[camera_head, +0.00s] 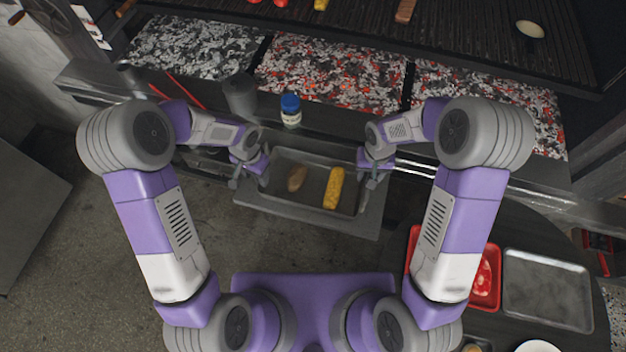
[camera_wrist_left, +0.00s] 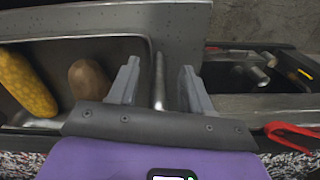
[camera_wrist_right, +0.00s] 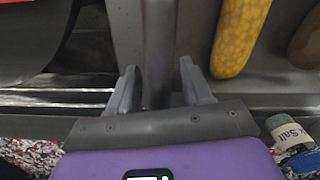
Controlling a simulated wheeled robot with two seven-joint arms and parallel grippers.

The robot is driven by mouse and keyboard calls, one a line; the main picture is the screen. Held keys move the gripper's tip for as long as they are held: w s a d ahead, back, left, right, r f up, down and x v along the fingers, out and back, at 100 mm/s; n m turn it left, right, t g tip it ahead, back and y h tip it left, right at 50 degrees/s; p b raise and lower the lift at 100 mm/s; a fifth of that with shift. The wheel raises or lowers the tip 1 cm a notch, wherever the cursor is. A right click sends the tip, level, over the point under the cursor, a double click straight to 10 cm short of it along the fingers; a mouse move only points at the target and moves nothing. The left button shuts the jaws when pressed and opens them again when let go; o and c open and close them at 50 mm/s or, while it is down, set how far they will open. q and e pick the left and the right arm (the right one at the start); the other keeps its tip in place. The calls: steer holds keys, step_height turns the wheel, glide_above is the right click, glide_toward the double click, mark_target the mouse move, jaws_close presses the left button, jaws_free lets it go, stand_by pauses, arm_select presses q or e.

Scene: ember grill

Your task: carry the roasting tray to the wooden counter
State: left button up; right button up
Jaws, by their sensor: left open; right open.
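The roasting tray (camera_head: 314,182) is a grey metal pan on a pulled-out metal shelf (camera_head: 300,222) below the grill. A brown potato (camera_head: 297,178) and a yellow corn cob (camera_head: 333,188) lie in it. My left gripper (camera_head: 250,180) is at the tray's left side; in the left wrist view its open fingers (camera_wrist_left: 160,88) stand either side of the tray's rim (camera_wrist_left: 157,75). My right gripper (camera_head: 372,183) is at the right side, its open fingers (camera_wrist_right: 158,88) either side of the rim (camera_wrist_right: 158,45). Whether the fingers touch the rim, I cannot tell.
A blue-capped salt jar (camera_head: 291,110) and a grey cup (camera_head: 240,96) stand on the ledge behind the tray. Glowing coals (camera_head: 330,72) lie beyond. A dark round table (camera_head: 520,229) at right holds a red tray (camera_head: 487,276) and an empty metal tray (camera_head: 547,288). Floor at left is clear.

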arm_select(q)
jaws_close()
arm_select(e)
jaws_close()
arm_select(q)
steer(key=shift+a, duration=0.1)
arm_select(e)
steer(key=shift+r, duration=0.15)
